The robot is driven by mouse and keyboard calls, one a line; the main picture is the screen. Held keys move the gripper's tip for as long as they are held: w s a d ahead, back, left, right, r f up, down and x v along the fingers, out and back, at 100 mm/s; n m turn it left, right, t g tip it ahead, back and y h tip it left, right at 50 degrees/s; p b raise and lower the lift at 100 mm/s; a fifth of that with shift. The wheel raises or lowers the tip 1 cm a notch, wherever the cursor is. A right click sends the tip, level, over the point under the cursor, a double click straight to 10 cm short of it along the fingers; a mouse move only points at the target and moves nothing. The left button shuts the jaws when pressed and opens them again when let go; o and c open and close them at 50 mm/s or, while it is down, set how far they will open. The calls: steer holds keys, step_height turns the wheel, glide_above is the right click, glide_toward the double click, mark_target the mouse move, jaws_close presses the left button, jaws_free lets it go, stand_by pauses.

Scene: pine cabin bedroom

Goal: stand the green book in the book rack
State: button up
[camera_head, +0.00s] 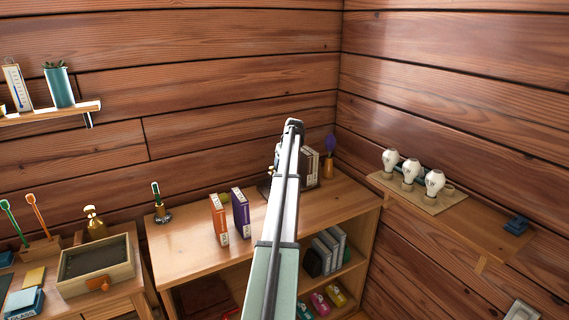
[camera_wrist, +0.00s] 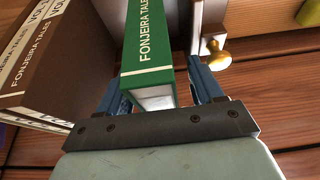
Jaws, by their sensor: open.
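The green book (camera_wrist: 150,45), with "FONJEIRA TALES" on its spine, is between the two blue fingers of my gripper (camera_wrist: 160,82) in the wrist view. The fingers are open, one on each side of it. In the head view my arm hides the green book, and my gripper (camera_head: 293,125) is at the back right of the cabinet top. Brown-spined volumes (camera_wrist: 60,60) stand left of the green book in the wrist view, apart from it. Dark books (camera_head: 311,165) show beside my arm in the head view. The rack is mostly hidden, and I cannot tell whether the green book rests in it.
An orange book (camera_head: 219,219) and a purple book (camera_head: 241,213) stand on the cabinet top (camera_head: 185,240), left of my arm. A brass holder with a purple plume (camera_head: 328,168) stands near the corner. A wall shelf with white bulbs (camera_head: 411,172) is to the right.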

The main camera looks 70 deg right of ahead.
steer(key=v, duration=1.4)
